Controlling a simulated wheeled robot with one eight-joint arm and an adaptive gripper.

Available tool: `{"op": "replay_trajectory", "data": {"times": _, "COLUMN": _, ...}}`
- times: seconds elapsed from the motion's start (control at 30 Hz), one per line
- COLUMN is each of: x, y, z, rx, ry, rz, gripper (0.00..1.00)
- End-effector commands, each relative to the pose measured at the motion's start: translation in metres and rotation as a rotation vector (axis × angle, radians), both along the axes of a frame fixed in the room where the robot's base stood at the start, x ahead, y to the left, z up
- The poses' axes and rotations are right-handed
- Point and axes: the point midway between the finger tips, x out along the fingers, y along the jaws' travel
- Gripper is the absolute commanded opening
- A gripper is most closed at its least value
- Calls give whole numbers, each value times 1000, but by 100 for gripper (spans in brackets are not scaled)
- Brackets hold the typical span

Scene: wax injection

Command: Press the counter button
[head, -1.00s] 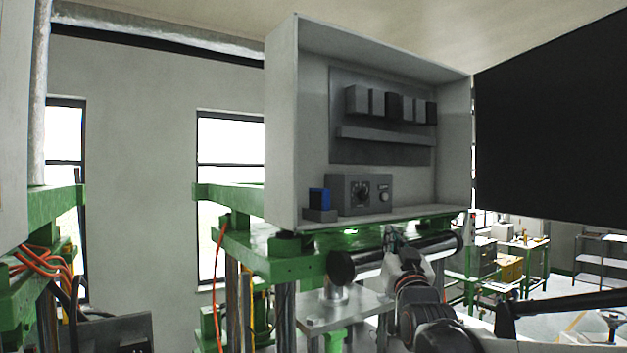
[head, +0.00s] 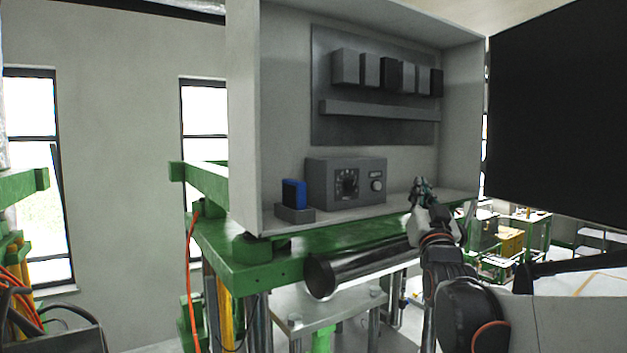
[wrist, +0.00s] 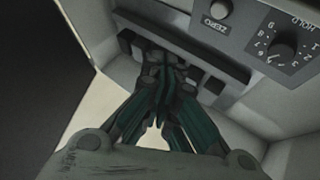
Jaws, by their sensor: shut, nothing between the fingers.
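The counter is a grey box (head: 320,184) standing on the floor of an open wall cabinet. Its front has a dark dial (head: 347,184) and, right of it, a small round pale button (head: 377,185). In the wrist view the button (wrist: 219,9) is at the top edge beside an upside-down "ZERO" label, with the numbered dial (wrist: 283,48) to its right. My gripper (head: 421,185) is shut and empty, right of the box near the cabinet's lower front edge. In the wrist view my gripper (wrist: 168,65) points into the cabinet, and its fingertips appear apart from the button.
The cabinet (head: 245,130) has a side wall on each side and a lower lip. Blocks and a rail (head: 380,112) are on its back panel. A blue item (head: 293,193) stands left of the box. A large black panel (head: 560,100) is at right. A green frame (head: 255,265) lies below.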

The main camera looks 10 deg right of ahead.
Motion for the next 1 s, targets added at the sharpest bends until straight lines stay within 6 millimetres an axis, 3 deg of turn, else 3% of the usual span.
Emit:
{"op": "replay_trajectory", "data": {"times": 0.37, "x": 5, "y": 2, "z": 0, "rx": 0, "ry": 0, "rz": 0, "gripper": 0}}
{"op": "replay_trajectory", "data": {"times": 1.0, "x": 73, "y": 30, "z": 0, "rx": 0, "ry": 0, "rz": 1, "gripper": 0}}
